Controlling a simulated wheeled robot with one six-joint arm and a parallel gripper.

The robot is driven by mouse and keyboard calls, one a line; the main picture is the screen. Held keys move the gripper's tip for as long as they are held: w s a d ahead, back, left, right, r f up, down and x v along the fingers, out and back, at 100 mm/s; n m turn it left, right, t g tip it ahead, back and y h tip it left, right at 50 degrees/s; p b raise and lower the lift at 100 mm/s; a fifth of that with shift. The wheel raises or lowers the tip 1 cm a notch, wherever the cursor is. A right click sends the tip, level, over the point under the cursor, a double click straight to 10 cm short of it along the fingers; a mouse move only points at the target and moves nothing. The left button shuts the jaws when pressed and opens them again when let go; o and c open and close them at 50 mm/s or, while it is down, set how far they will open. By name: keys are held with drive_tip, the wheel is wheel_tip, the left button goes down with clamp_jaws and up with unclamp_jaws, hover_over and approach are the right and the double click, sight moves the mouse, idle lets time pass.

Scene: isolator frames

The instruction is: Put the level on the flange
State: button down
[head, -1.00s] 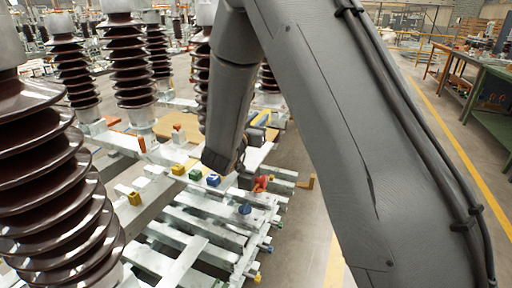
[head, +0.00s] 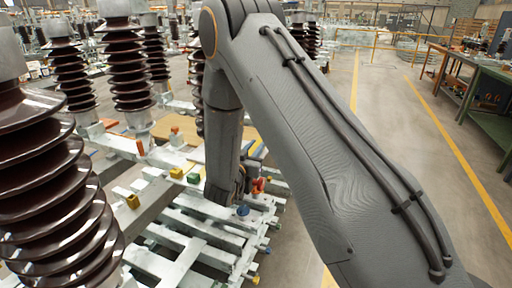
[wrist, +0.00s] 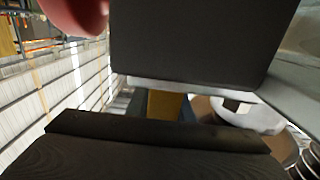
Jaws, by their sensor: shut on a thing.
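My gripper (head: 247,160) is shut on a yellow piece that I take for the level (head: 258,151). It is just beyond my wrist in the head view and partly hidden by my arm. In the wrist view the yellow level (wrist: 165,105) shows between the two dark jaws, with most of it hidden. A pale round metal plate with a brown ring, which may be the flange (wrist: 252,117), shows to the right of the level in the wrist view. I cannot tell whether the level touches it.
Brown ribbed insulators (head: 127,70) stand at left and behind. Pale metal beams (head: 180,236) lie stacked below, bearing a yellow block (head: 133,201), a green block (head: 193,178) and a blue piece (head: 243,211). A red piece (head: 258,186) is close to my wrist. Green workbenches (head: 490,95) stand at right.

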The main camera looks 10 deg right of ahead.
drive_tip(key=shift+f, duration=0.1)
drive_tip(key=c, duration=1.6)
unclamp_jaws()
drive_tip(key=shift+o, duration=0.2)
drive_tip(key=b+v, duration=0.1)
drive_tip(key=v, duration=1.1)
drive_tip(key=shift+b, duration=0.35)
drive_tip(key=shift+s, duration=0.1)
